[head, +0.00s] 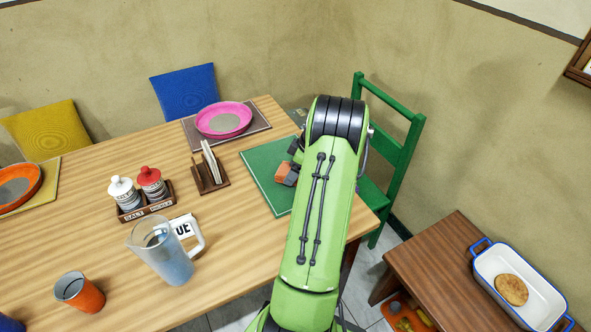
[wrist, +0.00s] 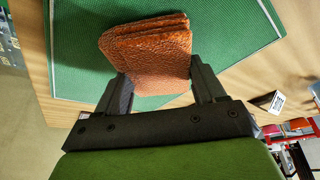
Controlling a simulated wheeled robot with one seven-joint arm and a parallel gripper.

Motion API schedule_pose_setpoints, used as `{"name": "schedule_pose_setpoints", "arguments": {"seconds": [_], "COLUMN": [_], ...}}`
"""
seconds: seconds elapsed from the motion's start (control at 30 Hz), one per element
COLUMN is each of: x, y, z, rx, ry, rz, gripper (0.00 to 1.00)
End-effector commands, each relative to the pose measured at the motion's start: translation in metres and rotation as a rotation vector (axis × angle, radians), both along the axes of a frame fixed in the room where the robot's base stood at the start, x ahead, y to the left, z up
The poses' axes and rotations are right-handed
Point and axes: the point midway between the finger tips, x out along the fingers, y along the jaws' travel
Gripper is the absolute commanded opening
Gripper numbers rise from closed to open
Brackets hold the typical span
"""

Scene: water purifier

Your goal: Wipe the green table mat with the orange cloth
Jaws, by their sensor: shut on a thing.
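The green table mat (head: 262,168) lies near the right end of the wooden table, partly hidden behind my arm in the head view. It also shows in the wrist view (wrist: 75,45) beneath the cloth. My gripper (wrist: 158,82) is shut on the orange cloth (wrist: 147,50), which is folded and held between the two fingers. The cloth also shows in the head view (head: 286,173), over the mat just left of my arm. I cannot tell whether the cloth touches the mat.
A napkin holder (head: 210,175), a salt and pepper rack (head: 147,204), a glass pitcher (head: 165,252) and an orange cup (head: 80,293) stand left of the mat. A pink plate (head: 223,119) sits behind it. A green chair (head: 398,150) stands at the table's right end.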

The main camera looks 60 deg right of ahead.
Motion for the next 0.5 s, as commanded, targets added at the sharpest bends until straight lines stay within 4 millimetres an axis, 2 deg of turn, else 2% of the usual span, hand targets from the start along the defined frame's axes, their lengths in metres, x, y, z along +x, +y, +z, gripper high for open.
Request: {"name": "schedule_pose_setpoints", "arguments": {"seconds": [0.2,0.37,0.5], "x": [0.019,0.024,0.035], "y": [-0.012,-0.016,-0.024], "z": [0.003,0.002,0.002], "rx": [-0.001,-0.001,-0.001], "ry": [-0.001,-0.001,-0.002], "rz": [0.002,0.001,0.001], "gripper": [0.41,0.41,0.41]}}
